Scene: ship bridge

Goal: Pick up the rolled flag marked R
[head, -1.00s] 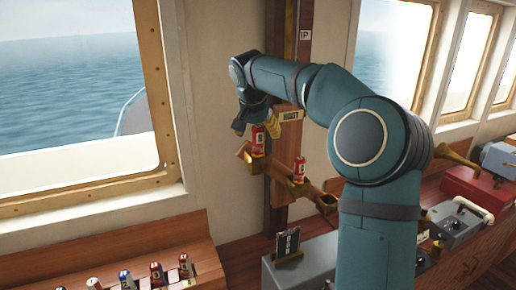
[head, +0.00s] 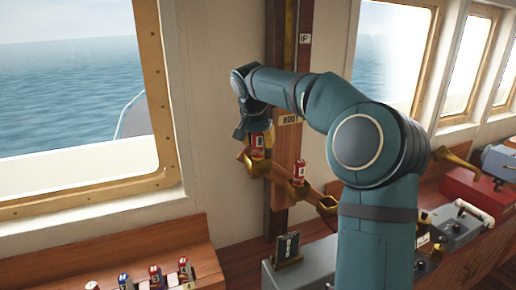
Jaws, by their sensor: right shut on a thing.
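My right gripper (head: 256,136) points down at the hoist and is shut on the top of a red rolled flag (head: 257,153) with a pale label. That flag stands upright at the left brass holder (head: 254,168) of the hoist; I cannot tell whether it still rests in it. A second red rolled flag (head: 299,172) stands upright farther right on the hoist arm. Several more rolled flags, one of them at the rack's right end (head: 185,267), stand in the wooden rack at lower left. The letters are too small to read surely. My left gripper is out of view.
An empty brass holder (head: 327,205) is at the hoist arm's right end. The wooden post (head: 285,150) with the HOIST plate (head: 291,119) stands close behind my gripper. A small dark board (head: 288,247) and the console, with a red box (head: 474,190), lie below and right.

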